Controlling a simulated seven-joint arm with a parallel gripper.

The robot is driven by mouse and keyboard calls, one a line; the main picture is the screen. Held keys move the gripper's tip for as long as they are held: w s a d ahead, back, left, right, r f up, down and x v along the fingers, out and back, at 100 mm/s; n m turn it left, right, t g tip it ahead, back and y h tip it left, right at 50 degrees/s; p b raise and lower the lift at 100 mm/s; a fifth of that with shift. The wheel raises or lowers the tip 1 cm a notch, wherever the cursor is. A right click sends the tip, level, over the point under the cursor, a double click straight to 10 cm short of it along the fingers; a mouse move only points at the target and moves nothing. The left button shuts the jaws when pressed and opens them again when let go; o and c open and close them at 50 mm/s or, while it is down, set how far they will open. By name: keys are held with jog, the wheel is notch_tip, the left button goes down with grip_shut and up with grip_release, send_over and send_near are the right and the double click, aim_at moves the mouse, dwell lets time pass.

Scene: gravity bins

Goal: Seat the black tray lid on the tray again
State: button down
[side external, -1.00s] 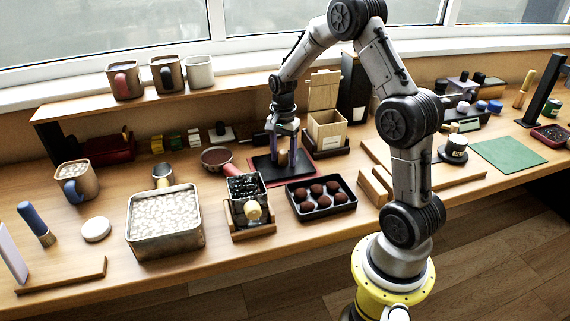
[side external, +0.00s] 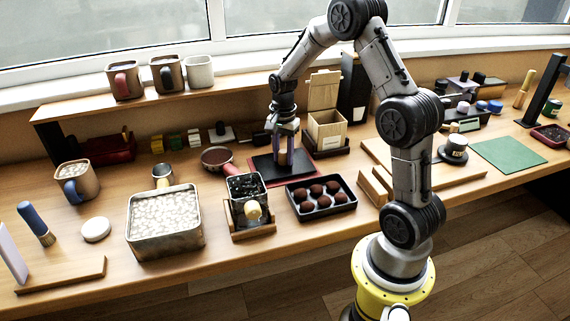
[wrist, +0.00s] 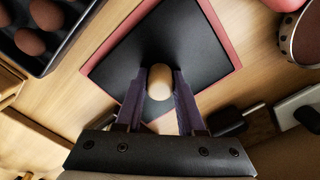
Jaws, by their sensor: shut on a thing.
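The black tray lid (side external: 262,165) is a flat dark square with a pale wooden knob (wrist: 160,83) near its middle. It lies on a red mat (wrist: 228,40), which shows along its edges; whether it is raised slightly I cannot tell. My gripper (side external: 284,160) points down over the lid, its purple fingers shut on the knob from both sides. The black tray (side external: 329,214) stands uncovered in front and to the right, holding several round brown chocolates. Its corner also shows at the top left of the wrist view (wrist: 70,38).
A wooden box with a raised lid (side external: 326,130) stands just behind and right of the lid. A dark jar in a wooden holder (side external: 252,229) stands left of the tray. A round brown dish (side external: 217,158) sits left of the mat.

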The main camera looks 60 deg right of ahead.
aim_at(285, 152)
jog(key=shift+r, duration=0.6)
jog(key=shift+r, duration=0.35)
jog(key=shift+r, duration=0.15)
jog(key=shift+r, duration=2.35)
jog(key=shift+s+a+f, duration=0.2)
jog(key=shift+s, duration=0.15)
jog(key=s+a+r, duration=0.2)
jog(key=s+a, duration=0.1)
jog(key=s, duration=0.4)
jog(key=s+a+r, duration=0.3)
jog(key=s+a, duration=0.1)
jog(key=s, duration=0.3)
jog(key=shift+a, duration=0.2)
